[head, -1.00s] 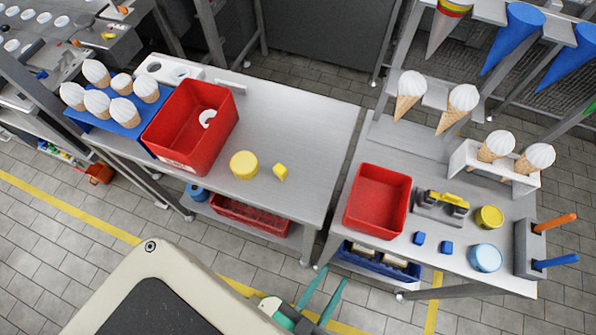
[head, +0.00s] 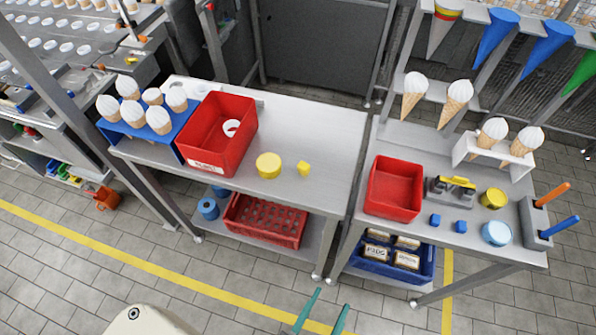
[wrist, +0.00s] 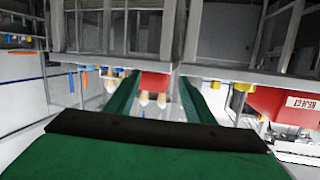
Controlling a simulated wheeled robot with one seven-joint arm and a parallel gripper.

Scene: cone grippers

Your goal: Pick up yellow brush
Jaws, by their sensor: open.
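A yellow object with dark parts (head: 457,182), which looks like the yellow brush, lies on a grey holder on the right table (head: 420,240). It sits just right of a red bin (head: 395,187). I cannot make out its bristles or handle clearly. My gripper (head: 332,298) is at the bottom of the head view, with two teal fingers apart and nothing between them. It is in front of the tables, well short of the brush. The wrist view also shows my open green fingers (wrist: 160,80), and I cannot pick out the brush there.
Cones rest in a white rack (head: 487,152) behind. The left table (head: 300,125) is separate, with a narrow gap between.

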